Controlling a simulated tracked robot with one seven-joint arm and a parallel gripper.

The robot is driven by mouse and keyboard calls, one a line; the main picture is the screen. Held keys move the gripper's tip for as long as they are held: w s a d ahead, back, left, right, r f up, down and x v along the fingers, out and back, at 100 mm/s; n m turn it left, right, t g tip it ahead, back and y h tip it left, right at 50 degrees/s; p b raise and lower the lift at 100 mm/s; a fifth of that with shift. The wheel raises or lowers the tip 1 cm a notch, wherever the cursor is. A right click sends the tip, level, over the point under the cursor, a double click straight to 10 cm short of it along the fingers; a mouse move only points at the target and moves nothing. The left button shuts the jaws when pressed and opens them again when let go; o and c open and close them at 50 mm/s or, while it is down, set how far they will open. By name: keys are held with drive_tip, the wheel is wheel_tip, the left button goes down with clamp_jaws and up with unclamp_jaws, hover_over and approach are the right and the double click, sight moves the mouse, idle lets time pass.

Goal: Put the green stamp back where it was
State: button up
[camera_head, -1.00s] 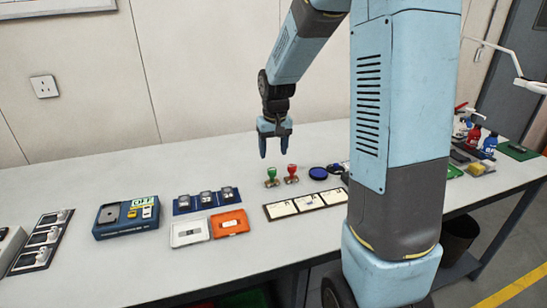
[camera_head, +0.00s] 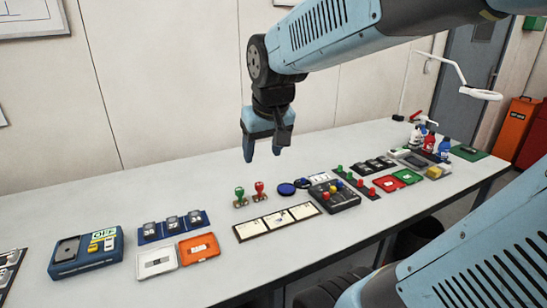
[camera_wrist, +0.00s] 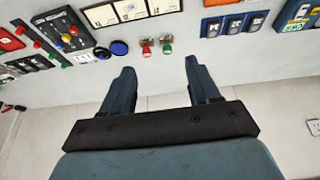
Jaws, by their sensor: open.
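The green stamp (camera_head: 240,197) stands upright on the workbench, immediately left of the red stamp (camera_head: 259,191). In the wrist view the green stamp (camera_wrist: 167,47) and red stamp (camera_wrist: 147,48) are side by side beyond the fingertips, with the green one on the right. My gripper (camera_head: 262,152) is open and empty, pointing down above and behind the stamps, apart from both. In the wrist view the open fingers of my gripper (camera_wrist: 159,70) have only bare bench between them.
A strip of white cards (camera_head: 278,221) lies in front of the stamps. A round blue pad (camera_head: 286,189) and a button box (camera_head: 334,196) are to the right. A blue rack (camera_head: 173,227) and white and orange trays (camera_head: 199,248) are to the left. The wall is close behind.

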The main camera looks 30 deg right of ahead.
drive_tip(key=s+r+t, duration=0.1)
drive_tip(key=s, duration=0.7)
drive_tip(key=shift+r, duration=0.1)
idle(0.9)
